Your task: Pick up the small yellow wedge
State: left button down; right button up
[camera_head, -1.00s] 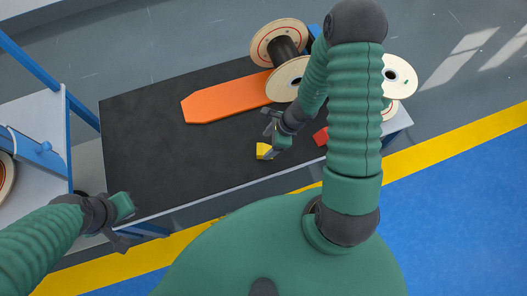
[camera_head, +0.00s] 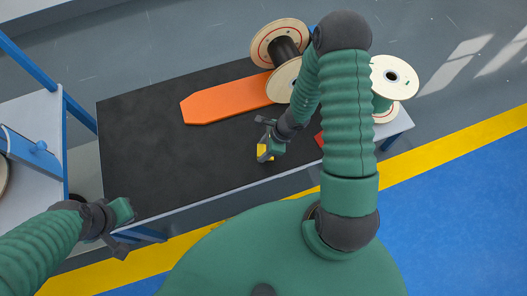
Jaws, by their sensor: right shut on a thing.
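The small yellow wedge (camera_head: 264,152) is at the front part of the black table top (camera_head: 150,150), right of its middle. My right gripper (camera_head: 268,149) is shut on the wedge, and its fingers hide part of it. I cannot tell whether the wedge still touches the table. My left gripper (camera_head: 122,232) is off the table's front left corner, away from the wedge. Whether its jaws are open or shut is not clear.
An orange board (camera_head: 225,100) lies behind the wedge. A cable spool (camera_head: 282,45) stands at the back, with more spools (camera_head: 392,78) at the right. A red piece (camera_head: 319,139) is partly hidden by my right arm. A blue-framed rack (camera_head: 42,155) stands left.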

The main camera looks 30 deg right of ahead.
jog(key=shift+d, duration=0.2)
jog(key=c, duration=0.3)
